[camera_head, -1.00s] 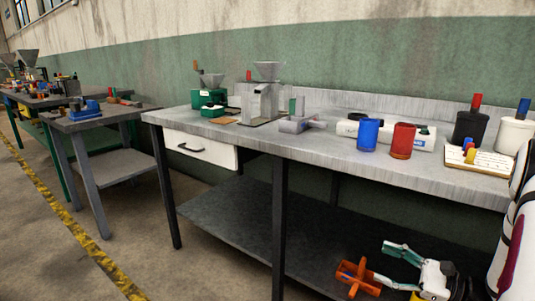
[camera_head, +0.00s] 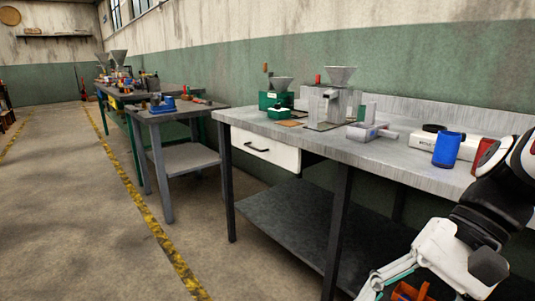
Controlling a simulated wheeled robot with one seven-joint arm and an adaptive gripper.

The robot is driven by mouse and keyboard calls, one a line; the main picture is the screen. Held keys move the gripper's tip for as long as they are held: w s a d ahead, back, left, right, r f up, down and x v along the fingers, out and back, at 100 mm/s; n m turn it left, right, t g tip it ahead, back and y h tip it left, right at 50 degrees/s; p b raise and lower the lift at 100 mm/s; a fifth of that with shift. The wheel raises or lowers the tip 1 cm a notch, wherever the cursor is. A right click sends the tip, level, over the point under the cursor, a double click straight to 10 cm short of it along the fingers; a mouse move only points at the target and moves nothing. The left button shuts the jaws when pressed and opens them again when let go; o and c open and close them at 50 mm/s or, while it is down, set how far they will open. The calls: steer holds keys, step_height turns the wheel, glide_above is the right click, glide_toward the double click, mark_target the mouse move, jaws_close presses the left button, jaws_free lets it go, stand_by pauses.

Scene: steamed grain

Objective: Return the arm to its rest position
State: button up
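My arm comes in at the right edge, with black joints and a white wrist. My gripper (camera_head: 388,284) hangs low at the bottom right, in front of the workbench's lower shelf. A pale teal finger shows at its left, and the bottom edge of the picture cuts off the fingertips. An orange piece (camera_head: 410,291) shows beside the fingers, partly cut off; I cannot tell whether it is held or part of the gripper.
The grey workbench (camera_head: 390,168) bears a grey hopper machine (camera_head: 329,105), a green machine (camera_head: 275,101), a blue cup (camera_head: 447,150) and a red cup (camera_head: 482,153) partly behind my arm. A smaller table (camera_head: 172,130) stands left. The floor at left is clear, with a yellow-black line (camera_head: 150,218).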

steer(key=s+d+n+t+h, duration=0.3)
steer(key=s+n+h, duration=0.35)
steer(key=s, duration=0.45)
step_height(320, 180, up, 34)
steer(key=t+p, duration=0.4)
steer(key=p, duration=2.8)
steer(key=shift+w+d+f+h, duration=0.25)
steer(key=shift+w+d+h, duration=0.1)
steer(key=shift+h, duration=0.1)
